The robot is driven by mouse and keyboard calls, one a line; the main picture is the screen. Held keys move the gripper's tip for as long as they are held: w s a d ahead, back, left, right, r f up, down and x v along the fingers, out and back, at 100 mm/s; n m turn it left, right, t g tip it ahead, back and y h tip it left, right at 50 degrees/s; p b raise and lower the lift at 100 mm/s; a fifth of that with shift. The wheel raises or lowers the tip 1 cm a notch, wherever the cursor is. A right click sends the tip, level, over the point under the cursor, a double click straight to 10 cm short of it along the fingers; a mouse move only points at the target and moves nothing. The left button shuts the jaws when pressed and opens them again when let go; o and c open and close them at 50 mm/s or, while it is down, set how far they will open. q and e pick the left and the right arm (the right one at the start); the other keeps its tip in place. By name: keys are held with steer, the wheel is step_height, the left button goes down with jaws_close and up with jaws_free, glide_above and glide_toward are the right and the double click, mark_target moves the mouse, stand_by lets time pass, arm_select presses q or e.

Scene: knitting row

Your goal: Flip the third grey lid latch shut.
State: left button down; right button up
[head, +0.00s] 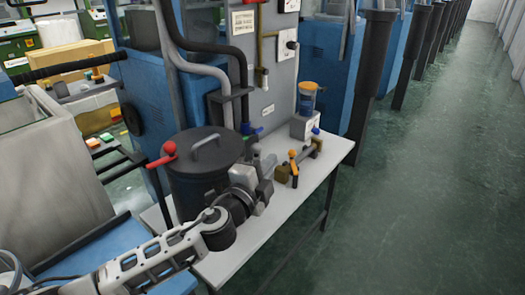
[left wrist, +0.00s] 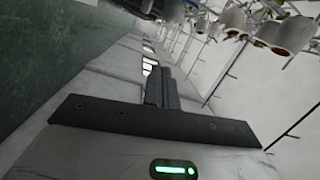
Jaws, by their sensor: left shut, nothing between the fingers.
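A dark round vessel with a lid (head: 203,157) stands on the white-topped table (head: 240,252); a grey handle (head: 205,146) arches over the lid. A red-knobbed latch (head: 167,150) sticks out at the lid's left rim, and a blue knob (head: 246,128) shows behind its right side. My left gripper (head: 264,164) is beside the vessel's right side, shut and empty. A small grey knob shows by its tip; I cannot tell whether it is the third grey latch or whether they touch. The left wrist view shows the dark closed fingers (left wrist: 161,88). My right gripper is not in view.
An orange-handled valve (head: 293,165) stands on the table right of my left gripper. Grey and black pipes (head: 205,75) rise behind the vessel. Open floor (head: 420,200) lies to the right.

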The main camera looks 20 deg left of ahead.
mark_target(257, 146)
arm_select(q)
steer(key=w+a, duration=0.2)
steer(key=w, duration=0.1)
steer(key=w+a, duration=0.1)
steer(key=shift+w+f, duration=0.2)
steer(key=shift+f, duration=0.05)
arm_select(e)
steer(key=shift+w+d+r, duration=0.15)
arm_select(q)
steer(key=shift+s+a, duration=0.1)
steer(key=shift+a, duration=0.1)
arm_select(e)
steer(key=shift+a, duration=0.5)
